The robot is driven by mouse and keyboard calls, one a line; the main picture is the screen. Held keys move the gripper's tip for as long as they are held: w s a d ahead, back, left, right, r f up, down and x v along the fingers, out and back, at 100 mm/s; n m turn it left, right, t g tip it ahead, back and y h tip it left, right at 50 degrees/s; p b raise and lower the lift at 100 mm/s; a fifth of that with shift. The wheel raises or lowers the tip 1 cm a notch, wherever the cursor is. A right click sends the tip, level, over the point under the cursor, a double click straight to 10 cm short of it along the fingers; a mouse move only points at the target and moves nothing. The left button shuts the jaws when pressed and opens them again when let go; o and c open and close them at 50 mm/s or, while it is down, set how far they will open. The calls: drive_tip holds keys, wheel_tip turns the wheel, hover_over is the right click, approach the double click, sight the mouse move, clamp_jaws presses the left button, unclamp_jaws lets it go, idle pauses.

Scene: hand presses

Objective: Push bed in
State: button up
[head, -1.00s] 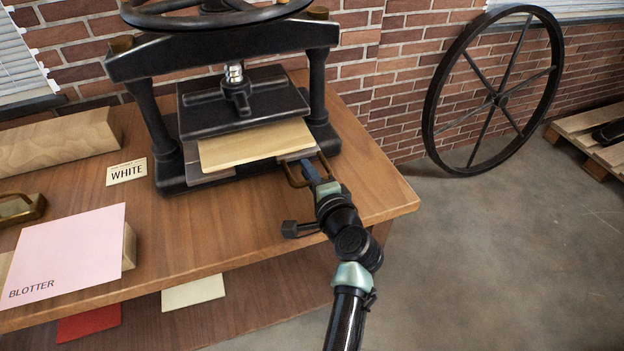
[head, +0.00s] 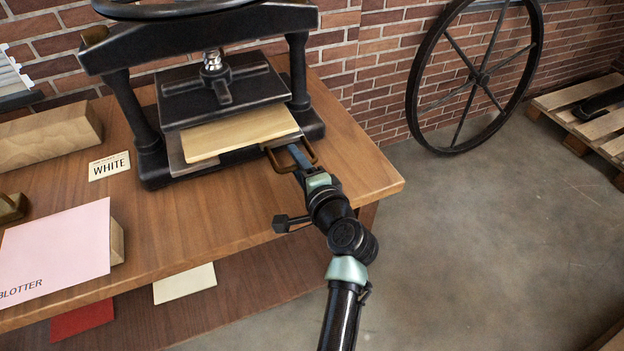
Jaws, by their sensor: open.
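The black hand press (head: 135,110) stands on the wooden table. Its bed (head: 178,158), a grey slab, sticks out a little at the front under the platen (head: 222,98). A pale wooden board (head: 240,133) lies on the bed and also juts out. A brown metal loop handle (head: 312,150) is at the bed's front right. My gripper (head: 298,157) is open at this handle, with its bluish fingertip inside or over the loop. I cannot tell whether it touches the handle. The bed's far part is hidden under the platen.
A large spoked wheel (head: 480,78) leans on the brick wall. The table's right end (head: 375,185) is clear. Red and cream sheets lie on the lower shelf.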

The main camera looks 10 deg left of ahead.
drive_tip(key=p+v, duration=0.1)
drive_tip(key=v, duration=1)
